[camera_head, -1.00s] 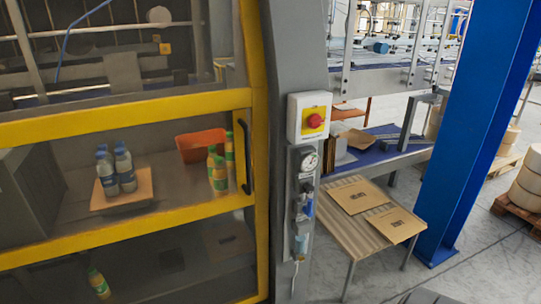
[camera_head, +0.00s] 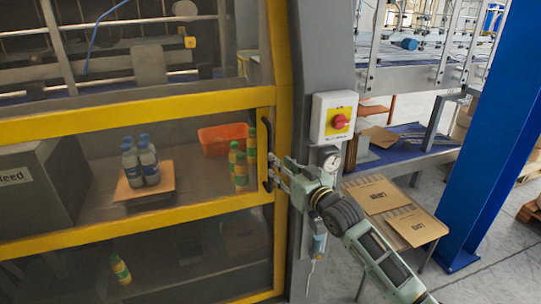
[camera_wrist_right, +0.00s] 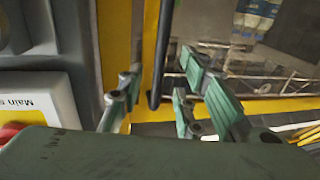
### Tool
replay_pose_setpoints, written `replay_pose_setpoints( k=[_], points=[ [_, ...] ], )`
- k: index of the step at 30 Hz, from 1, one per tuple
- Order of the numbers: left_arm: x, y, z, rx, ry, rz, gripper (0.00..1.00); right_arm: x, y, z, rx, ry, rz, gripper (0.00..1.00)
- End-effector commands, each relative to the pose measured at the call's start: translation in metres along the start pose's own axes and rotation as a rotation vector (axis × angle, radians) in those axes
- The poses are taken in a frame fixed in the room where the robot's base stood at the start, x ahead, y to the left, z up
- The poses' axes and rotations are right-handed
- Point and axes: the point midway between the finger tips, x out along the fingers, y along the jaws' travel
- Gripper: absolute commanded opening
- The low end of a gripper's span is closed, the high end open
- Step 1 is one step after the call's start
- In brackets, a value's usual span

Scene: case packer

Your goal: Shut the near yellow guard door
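The yellow guard door (camera_head: 130,216) with clear panels fills the left of the head view; its free edge lies close beside the grey post, and I cannot tell whether a small gap is left. Its black vertical handle (camera_head: 265,150) is near that edge. My right gripper (camera_head: 277,172) is at the lower part of the handle. In the right wrist view, the handle (camera_wrist_right: 156,60) runs between the spread fingers of my right gripper (camera_wrist_right: 160,92), with space visible on both sides. My left gripper is not in view.
The grey post (camera_head: 322,50) carries a red stop button (camera_head: 340,121) and a gauge (camera_head: 331,162) close to my right arm. Behind the door are bottles (camera_head: 148,165) and an orange bin (camera_head: 222,138). A slatted table with cardboard (camera_head: 378,195) and a blue column (camera_head: 500,140) stand right.

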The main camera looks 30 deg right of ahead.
Motion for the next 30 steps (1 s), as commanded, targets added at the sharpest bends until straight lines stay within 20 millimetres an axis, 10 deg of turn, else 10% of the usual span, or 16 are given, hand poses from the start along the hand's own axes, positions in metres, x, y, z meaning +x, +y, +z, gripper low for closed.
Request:
replay_pose_setpoints(
  k=[13, 24, 30],
  points=[
    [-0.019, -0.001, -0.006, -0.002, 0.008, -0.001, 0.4, 0.063, 0.0, 0.0, 0.002, -0.002, 0.001, 0.33],
    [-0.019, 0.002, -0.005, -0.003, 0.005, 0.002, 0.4, 0.069, 0.0, 0.002, 0.0, -0.003, 0.001, 0.33],
    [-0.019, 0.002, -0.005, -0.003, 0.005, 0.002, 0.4, 0.069, 0.0, 0.002, 0.0, -0.003, 0.001, 0.16]
  ],
)
